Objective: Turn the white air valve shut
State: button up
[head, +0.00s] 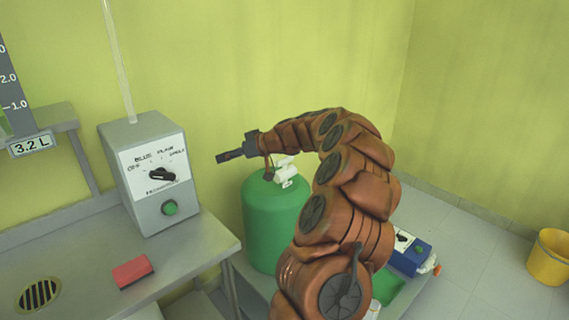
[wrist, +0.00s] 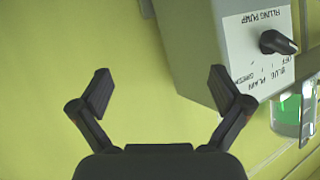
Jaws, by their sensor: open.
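The white air valve (head: 288,176) sits on top of the green tank (head: 275,222), beside the metal workbench. The valve is not in the wrist view. Its lower part lies close to my arm in the head view, and I cannot tell its exact handle angle.
A grey control box (head: 147,185) with a black knob and green button stands on the bench (head: 195,243); it also shows upside down in the wrist view (wrist: 205,45). A red block (head: 132,272) lies on the bench. A blue box (head: 409,254) and yellow bucket (head: 549,257) are right.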

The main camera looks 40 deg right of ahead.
jog(key=d+f+m+t+h, duration=0.1)
jog(key=d+f+h, duration=0.3)
jog(key=d, duration=0.9)
jog(key=m+h+b, duration=0.1)
jog(key=h, duration=0.1)
send_near(286, 158)
jog(key=w+f, duration=0.2)
jog(key=shift+t, duration=0.5)
jog(key=shift+p+x, duration=0.6)
jog(key=shift+x, duration=3.25)
jog(key=shift+w+r, duration=0.1)
jog(key=shift+c, duration=0.4)
jog(key=shift+a, duration=0.1)
jog(key=c, duration=0.8)
